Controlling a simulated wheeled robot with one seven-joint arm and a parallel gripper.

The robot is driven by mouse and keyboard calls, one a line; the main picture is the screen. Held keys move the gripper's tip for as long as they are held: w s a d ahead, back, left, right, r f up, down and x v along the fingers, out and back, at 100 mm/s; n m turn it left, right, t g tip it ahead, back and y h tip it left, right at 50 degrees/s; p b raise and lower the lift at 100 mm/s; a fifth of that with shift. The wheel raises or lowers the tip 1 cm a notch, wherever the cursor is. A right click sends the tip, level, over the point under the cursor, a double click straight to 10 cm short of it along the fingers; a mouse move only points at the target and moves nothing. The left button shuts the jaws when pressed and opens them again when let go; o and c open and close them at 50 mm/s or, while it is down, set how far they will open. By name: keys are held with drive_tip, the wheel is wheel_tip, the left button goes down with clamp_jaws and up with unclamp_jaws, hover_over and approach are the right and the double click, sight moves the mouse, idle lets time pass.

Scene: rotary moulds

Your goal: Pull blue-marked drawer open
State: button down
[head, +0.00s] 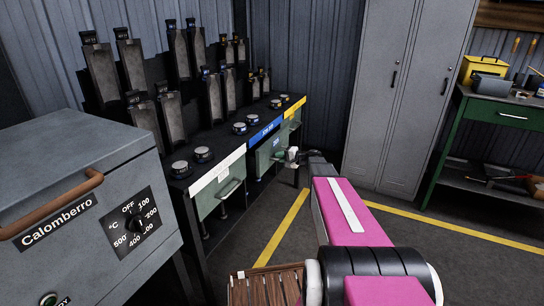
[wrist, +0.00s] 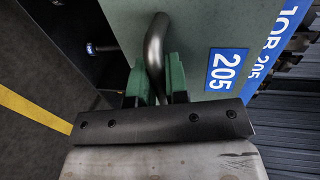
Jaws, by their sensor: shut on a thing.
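The blue-marked drawer (head: 266,157) is a green front under a blue strip on the dark bench, between the white-marked and yellow-marked drawers. In the wrist view its green front (wrist: 200,30) carries a blue label (wrist: 226,72) reading 205. Its curved metal handle (wrist: 155,45) runs between the green fingers of my gripper (wrist: 156,78), which is shut on it. In the head view my gripper (head: 292,154) is at this drawer's front, small and partly hidden by my arm. I cannot tell whether the drawer stands out from the bench.
The white-marked drawer (head: 220,193) is nearer, the yellow-marked drawer (head: 295,124) farther. Dark moulds (head: 180,52) stand on the bench. A grey furnace (head: 80,190) is at left, grey lockers (head: 400,90) behind, and a green workbench (head: 500,115) at right.

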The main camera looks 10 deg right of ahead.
drive_tip(key=f+v, duration=0.2)
drive_tip(key=v, duration=1)
drive_tip(key=d+f+v, duration=0.1)
drive_tip(key=f+v, duration=0.2)
drive_tip(key=v, duration=1)
drive_tip(key=shift+s, duration=0.4)
drive_tip(key=shift+d+f, duration=0.15)
drive_tip(key=c, duration=1.1)
unclamp_jaws()
drive_tip(key=shift+c, duration=0.2)
drive_tip(key=v, duration=1)
drive_tip(key=shift+s+d, duration=0.2)
drive_tip(key=shift+d, duration=0.15)
